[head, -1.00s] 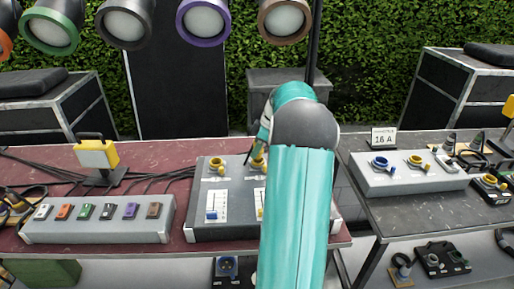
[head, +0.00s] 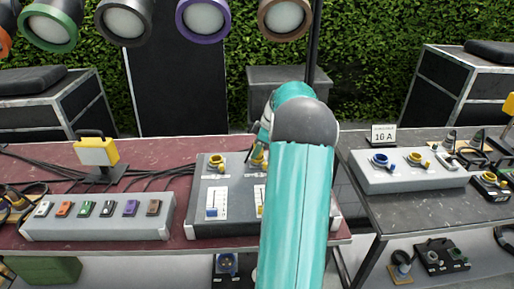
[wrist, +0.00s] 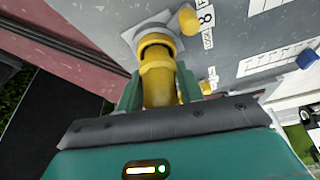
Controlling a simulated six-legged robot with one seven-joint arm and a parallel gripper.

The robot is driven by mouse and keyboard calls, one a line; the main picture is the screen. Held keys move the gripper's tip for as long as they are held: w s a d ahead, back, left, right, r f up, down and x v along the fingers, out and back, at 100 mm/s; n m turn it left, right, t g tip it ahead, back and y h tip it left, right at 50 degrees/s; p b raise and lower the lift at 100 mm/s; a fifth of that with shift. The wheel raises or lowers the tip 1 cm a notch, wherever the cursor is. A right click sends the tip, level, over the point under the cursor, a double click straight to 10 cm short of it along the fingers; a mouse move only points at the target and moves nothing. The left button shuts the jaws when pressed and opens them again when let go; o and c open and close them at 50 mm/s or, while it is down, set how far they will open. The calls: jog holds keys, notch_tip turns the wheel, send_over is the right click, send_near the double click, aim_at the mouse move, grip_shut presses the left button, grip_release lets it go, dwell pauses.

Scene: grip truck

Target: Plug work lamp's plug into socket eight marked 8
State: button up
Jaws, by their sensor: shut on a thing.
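My gripper (wrist: 157,92) is shut on a yellow plug (wrist: 158,85), with one green finger on each side. The plug points at the yellow socket (wrist: 148,36) beside the label 8 (wrist: 206,14). The plug's front is at the socket's mouth, with a dark opening showing between them; I cannot tell how far in it sits. In the head view, my arm hides most of the gripper and this socket on the grey distribution box (head: 221,222). The yellow work lamp (head: 97,152) stands on the red-topped table at left.
Another yellow socket (head: 216,162) is at the box's left. A grey panel with several coloured switches (head: 98,220) stands left of the box. Black cables run across the table behind. At right, a separate table carries a grey socket box (head: 400,180) and a 16 A sign (head: 383,136).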

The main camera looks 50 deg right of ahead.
jog(key=shift+f, duration=0.45)
jog(key=o, duration=1.1)
jog(key=shift+f, duration=0.1)
jog(key=shift+a, duration=0.1)
jog(key=shift+o, duration=0.3)
jog(key=shift+o, duration=1.4)
jog(key=shift+r, duration=2.6)
